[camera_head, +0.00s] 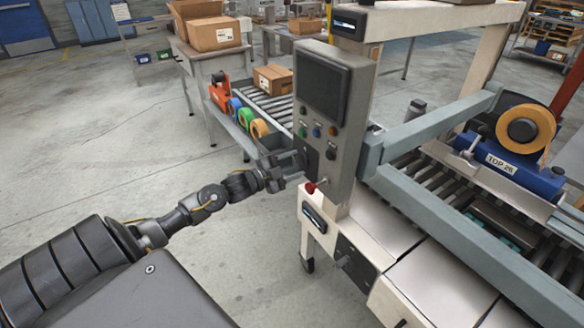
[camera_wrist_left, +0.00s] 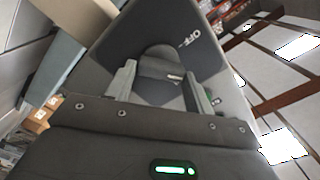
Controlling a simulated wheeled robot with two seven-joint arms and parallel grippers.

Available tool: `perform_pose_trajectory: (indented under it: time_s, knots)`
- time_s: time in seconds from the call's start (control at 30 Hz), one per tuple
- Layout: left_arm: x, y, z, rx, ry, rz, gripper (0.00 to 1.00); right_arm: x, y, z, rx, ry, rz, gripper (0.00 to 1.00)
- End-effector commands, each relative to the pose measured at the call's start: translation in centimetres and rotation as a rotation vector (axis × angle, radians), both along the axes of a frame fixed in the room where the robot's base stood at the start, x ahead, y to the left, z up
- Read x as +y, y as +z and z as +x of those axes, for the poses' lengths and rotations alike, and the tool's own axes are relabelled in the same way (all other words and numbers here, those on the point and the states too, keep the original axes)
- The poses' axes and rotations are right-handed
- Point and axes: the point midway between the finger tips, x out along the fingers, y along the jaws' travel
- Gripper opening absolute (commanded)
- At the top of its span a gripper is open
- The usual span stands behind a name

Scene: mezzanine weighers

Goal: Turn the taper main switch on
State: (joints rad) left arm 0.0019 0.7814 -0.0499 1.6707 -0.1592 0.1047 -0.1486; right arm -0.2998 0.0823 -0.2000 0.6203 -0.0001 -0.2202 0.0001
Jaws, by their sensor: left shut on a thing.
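The taper's control panel (camera_head: 342,125) stands upright at the center of the head view, with a dark screen and several colored buttons. The main switch is a dark knob (camera_wrist_left: 160,52) on a dark plate (camera_wrist_left: 150,32) with an OFF label beside it, seen in the left wrist view. My left gripper (camera_head: 297,164) reaches the panel's lower left part. In the left wrist view its two fingers (camera_wrist_left: 161,80) are on either side of the knob and shut on it. In the head view the gripper hides most of the knob. My right gripper is not in view.
A red knob (camera_head: 311,187) sticks out just below the gripper. The taper's roller bed and grey rails (camera_head: 430,205) lie to the right, with a tape head (camera_head: 515,165) above. Tape rolls (camera_head: 259,129) and cartons (camera_head: 215,33) stand behind. The floor at left is clear.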

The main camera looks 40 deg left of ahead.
Motion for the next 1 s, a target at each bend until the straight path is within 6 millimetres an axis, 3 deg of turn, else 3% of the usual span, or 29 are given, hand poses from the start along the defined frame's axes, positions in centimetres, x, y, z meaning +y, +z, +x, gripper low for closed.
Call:
perform_pose_trajectory:
  time_s: [0.33, 0.5, 0.7, 1.0]
  knots:
    - [0.0, -0.3, 0.0, -0.094, 0.000, 0.307, 0.30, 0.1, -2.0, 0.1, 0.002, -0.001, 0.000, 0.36]
    - [-0.1, -0.4, 0.0, -0.131, 0.000, 0.434, 0.30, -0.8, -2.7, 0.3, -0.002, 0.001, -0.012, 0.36]
    - [-0.1, -0.3, 0.0, -0.164, 0.001, 0.543, 0.30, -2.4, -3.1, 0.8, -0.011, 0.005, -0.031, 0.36]
    - [-0.1, -0.3, 0.0, -0.187, 0.000, 0.622, 0.30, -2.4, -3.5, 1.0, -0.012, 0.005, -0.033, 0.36]
